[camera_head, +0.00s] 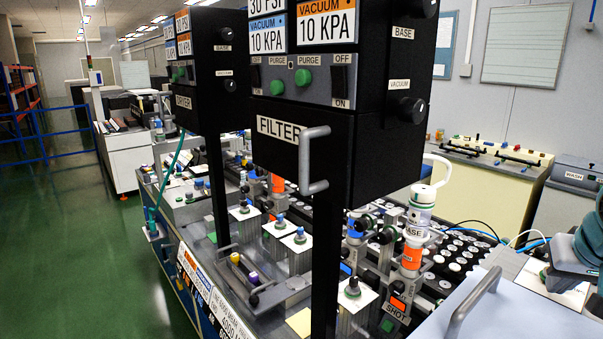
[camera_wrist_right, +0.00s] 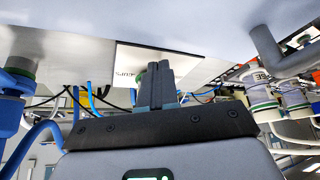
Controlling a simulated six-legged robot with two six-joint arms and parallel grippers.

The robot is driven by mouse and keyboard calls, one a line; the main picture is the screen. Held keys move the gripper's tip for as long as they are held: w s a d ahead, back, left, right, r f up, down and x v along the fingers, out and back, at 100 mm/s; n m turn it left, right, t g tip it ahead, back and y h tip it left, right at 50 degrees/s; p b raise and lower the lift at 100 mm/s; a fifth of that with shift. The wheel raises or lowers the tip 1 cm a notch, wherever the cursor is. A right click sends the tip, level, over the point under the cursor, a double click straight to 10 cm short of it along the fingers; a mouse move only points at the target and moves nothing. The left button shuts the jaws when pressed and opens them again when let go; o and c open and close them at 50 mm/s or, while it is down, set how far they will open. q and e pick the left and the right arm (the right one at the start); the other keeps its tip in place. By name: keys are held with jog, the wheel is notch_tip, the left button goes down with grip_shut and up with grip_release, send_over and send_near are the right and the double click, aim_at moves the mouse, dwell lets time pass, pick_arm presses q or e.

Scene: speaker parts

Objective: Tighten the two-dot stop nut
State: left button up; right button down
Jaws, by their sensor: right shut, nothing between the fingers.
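I cannot pick out the two-dot stop nut for certain; no dots can be read. In the head view the right arm's teal end is at the right edge, beside a pale plate. My left gripper is not in view.
A black FILTER box (camera_head: 305,140) on a dark post blocks much of the bench. A grey handle (camera_head: 472,302) stands on a pale panel near the right arm. A white BASE bottle (camera_head: 418,213) stands left of it. Blue tubes and cables crowd the wrist view.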

notch_tip(320, 180, up, 6)
jog(key=p, duration=0.5)
jog(key=shift+f, duration=0.25)
jog(key=shift+s+r, duration=0.15)
jog(key=shift+r, duration=0.1)
